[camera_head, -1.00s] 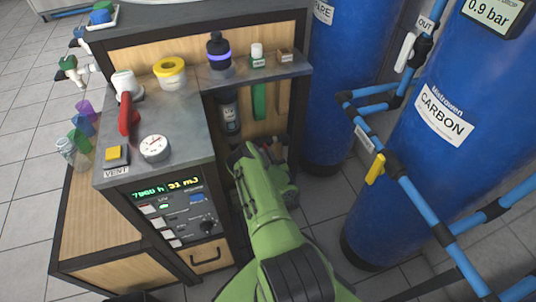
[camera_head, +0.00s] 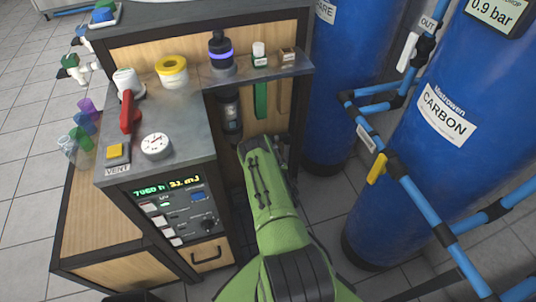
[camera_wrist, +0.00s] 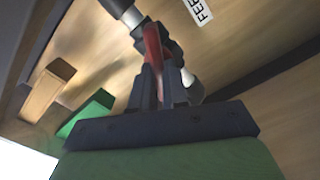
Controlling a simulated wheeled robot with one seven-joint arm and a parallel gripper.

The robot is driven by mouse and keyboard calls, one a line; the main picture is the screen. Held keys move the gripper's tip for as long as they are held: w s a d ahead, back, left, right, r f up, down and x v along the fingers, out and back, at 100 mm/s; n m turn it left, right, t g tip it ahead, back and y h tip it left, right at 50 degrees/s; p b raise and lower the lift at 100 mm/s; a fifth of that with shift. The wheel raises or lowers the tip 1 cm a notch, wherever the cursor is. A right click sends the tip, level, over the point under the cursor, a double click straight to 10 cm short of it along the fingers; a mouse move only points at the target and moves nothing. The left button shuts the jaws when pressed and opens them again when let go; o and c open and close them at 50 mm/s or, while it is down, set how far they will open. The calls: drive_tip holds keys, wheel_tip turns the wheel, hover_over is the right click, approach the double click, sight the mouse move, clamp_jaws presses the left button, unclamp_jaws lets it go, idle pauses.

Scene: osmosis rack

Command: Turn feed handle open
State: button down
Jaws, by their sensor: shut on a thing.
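In the wrist view a red handle (camera_wrist: 153,45) sits on a pale pipe (camera_wrist: 125,10) beside a label (camera_wrist: 198,10) whose visible letters read "FEE". My gripper (camera_wrist: 160,75) is shut on the red handle, with a dark finger on either side of it. In the head view my green arm reaches into the open bay under the bench top. The feed handle and my fingertips are hidden there behind the arm.
Green (camera_head: 261,100) and tan blocks hang in the bay beside my arm. Blue tanks (camera_head: 335,85) and blue pipes with a yellow handle (camera_head: 377,168) are at right. Another red handle (camera_head: 127,112) is on the bench top.

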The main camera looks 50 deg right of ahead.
drive_tip(key=n, duration=0.5)
drive_tip(key=shift+w+n, duration=0.15)
drive_tip(key=shift+n, duration=0.45)
drive_tip(key=c, duration=1.1)
unclamp_jaws()
drive_tip(key=shift+f, duration=0.15)
drive_tip(key=shift+c, duration=0.2)
drive_tip(key=shift+f, duration=0.1)
